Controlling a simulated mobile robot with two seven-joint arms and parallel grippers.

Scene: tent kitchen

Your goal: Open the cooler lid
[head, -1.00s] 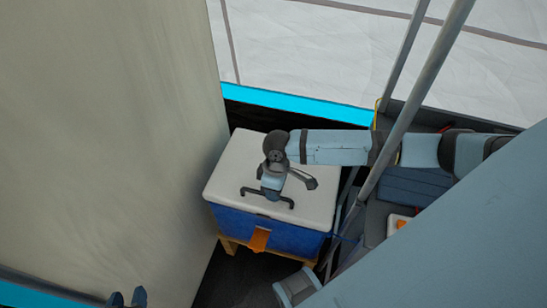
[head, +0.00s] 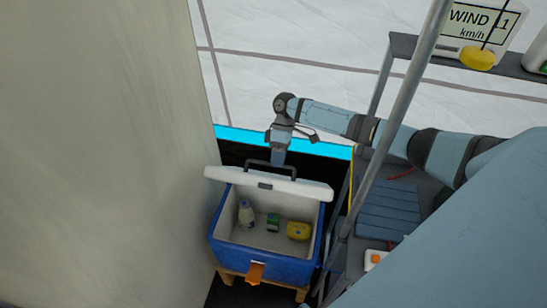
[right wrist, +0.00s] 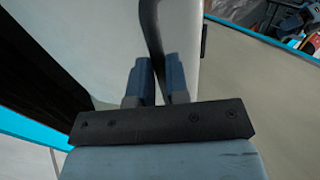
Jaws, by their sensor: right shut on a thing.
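The blue cooler (head: 262,262) stands on a wooden stand with its white lid (head: 225,175) tilted up at the back. Its inside is visible, with a bottle (head: 246,215), a small green item (head: 273,222) and a yellow item (head: 298,231) in it. My right gripper (head: 278,162) is shut on the dark lid handle (head: 250,171), behind and above the cooler. In the right wrist view, the gripper (right wrist: 158,82) closes around the handle (right wrist: 152,35), with the pale lid (right wrist: 108,45) behind it. An orange latch (head: 256,273) hangs at the cooler's front. My left gripper is not in view.
A large pale wall (head: 100,130) stands close on the cooler's left. A grey metal pole (head: 398,110) and a rack with a blue crate-like item (head: 385,208) are close on its right. A shelf (head: 425,55) with a wind display (head: 483,28) is at upper right.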

